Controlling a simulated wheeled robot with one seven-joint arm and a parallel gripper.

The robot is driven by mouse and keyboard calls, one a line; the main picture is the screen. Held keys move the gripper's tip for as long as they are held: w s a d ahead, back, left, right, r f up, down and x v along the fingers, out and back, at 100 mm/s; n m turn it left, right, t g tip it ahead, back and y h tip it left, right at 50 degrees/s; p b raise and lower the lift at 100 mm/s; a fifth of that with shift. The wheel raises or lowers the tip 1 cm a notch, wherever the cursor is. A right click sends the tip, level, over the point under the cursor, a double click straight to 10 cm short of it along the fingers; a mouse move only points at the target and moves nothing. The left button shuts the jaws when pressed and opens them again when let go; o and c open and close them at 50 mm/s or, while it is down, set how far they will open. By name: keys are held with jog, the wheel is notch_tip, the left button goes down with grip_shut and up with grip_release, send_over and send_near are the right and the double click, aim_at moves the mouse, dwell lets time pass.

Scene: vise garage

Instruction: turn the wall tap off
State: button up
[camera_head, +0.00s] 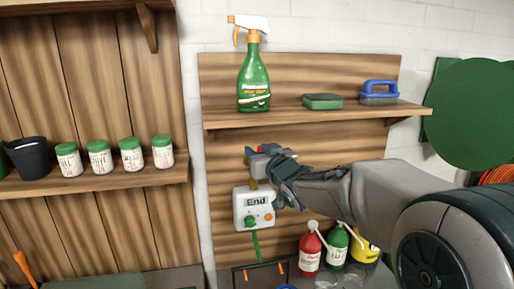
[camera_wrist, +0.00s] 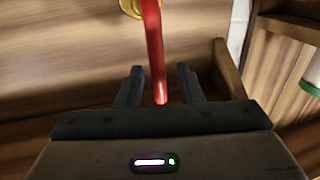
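The wall tap has a red lever (camera_wrist: 153,45) and a brass fitting (camera_wrist: 130,7) at the top of the wrist view. Gaps show between the lever and both fingers. In the head view my gripper (camera_head: 277,167) hides much of the tap.
A shelf (camera_head: 300,115) above holds a green spray bottle (camera_head: 254,80), a green sponge (camera_head: 323,102) and a blue brush (camera_head: 379,92). Below right stand red (camera_head: 310,252), green (camera_head: 337,250) and yellow (camera_head: 364,250) bottles. A green hose (camera_head: 257,246) hangs under the box.

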jog(key=shift+w+a, duration=0.3)
jog(key=shift+w, duration=0.35)
jog(key=shift+c, duration=0.2)
grip_shut()
